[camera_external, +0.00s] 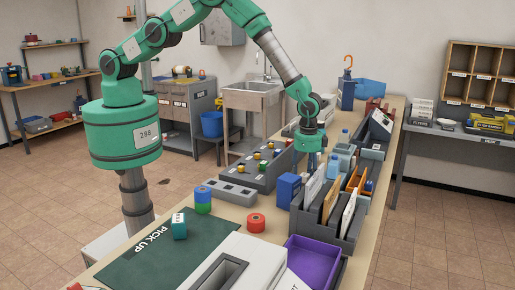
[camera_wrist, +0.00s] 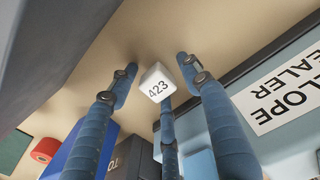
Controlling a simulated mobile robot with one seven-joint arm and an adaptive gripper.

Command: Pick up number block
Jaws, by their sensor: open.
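A white block marked 423 (camera_wrist: 157,83) sits on the tan table surface in the wrist view. My gripper (camera_wrist: 160,78) has three blue fingers, spread apart around the block's place in the picture; I cannot tell whether any finger touches it. In the external view my gripper (camera_external: 311,165) points down over the table, between the blue box and the bottles. The white block is not discernible there, hidden among the fingers and objects. A teal block with a white label (camera_external: 179,225) stands on the dark green PICK UP mat (camera_external: 150,258).
A blue box (camera_external: 288,190) and a grey file holder (camera_external: 325,222) stand close in front of my gripper. A grey tray with coloured knobs (camera_external: 262,170) is to its left. An envelope sealer label (camera_wrist: 283,92) is close beside the fingers. A red roll (camera_external: 256,223) lies nearer.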

